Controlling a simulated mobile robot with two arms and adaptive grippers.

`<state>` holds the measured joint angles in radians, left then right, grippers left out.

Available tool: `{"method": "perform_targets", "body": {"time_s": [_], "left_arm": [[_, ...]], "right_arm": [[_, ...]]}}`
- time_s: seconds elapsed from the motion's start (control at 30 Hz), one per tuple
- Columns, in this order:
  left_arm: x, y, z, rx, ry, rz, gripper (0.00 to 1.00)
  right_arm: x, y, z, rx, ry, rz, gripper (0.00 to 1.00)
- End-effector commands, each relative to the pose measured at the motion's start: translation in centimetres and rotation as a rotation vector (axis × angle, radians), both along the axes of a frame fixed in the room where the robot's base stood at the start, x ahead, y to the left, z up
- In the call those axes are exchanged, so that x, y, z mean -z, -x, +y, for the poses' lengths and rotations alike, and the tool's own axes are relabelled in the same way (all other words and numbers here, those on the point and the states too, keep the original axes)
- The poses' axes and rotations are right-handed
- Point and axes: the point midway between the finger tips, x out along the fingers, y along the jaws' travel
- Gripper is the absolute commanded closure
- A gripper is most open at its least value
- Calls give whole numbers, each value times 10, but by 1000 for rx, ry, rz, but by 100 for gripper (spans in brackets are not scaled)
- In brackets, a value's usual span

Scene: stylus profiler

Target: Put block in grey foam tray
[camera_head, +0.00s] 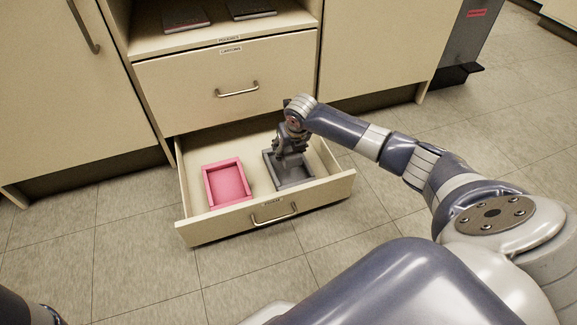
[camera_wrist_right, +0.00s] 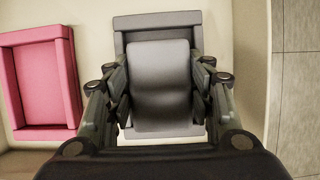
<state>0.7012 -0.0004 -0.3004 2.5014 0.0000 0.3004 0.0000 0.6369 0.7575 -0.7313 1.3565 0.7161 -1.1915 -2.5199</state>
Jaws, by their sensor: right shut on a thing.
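The grey foam tray (camera_head: 297,179) lies in the open bottom drawer, on the right side. My right gripper (camera_head: 291,150) is over the tray's back part. In the right wrist view my right gripper (camera_wrist_right: 160,95) is shut on a grey block (camera_wrist_right: 160,85). The block is in front of the grey foam tray (camera_wrist_right: 157,22) in that view and hides much of it. Whether the block touches the tray floor I cannot tell. In the head view the gripper mostly hides the block. My left gripper is not in view.
A pink foam tray (camera_head: 227,183) lies on the left of the same open drawer (camera_head: 262,214); it also shows in the right wrist view (camera_wrist_right: 43,85). A shut drawer (camera_head: 230,80) is above. Bare tiled floor lies around the open drawer.

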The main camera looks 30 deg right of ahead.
Motion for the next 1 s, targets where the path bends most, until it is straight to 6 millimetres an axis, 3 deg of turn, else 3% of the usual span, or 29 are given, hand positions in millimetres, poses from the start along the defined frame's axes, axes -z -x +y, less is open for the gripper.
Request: {"method": "perform_targets", "body": {"time_s": [0.03,0.27,0.5,0.9,0.93,0.97,1.0], "left_arm": [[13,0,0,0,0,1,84],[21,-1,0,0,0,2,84],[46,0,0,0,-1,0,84],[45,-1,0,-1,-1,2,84],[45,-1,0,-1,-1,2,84],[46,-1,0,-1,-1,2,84],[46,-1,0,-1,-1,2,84]], "right_arm": [[14,0,0,1,-1,0,66],[26,0,1,0,-1,0,66],[55,0,1,0,-1,1,66],[57,0,1,1,-1,1,66],[58,0,0,1,0,1,49],[58,0,0,1,-1,1,42],[58,0,0,1,-1,1,42]]}}
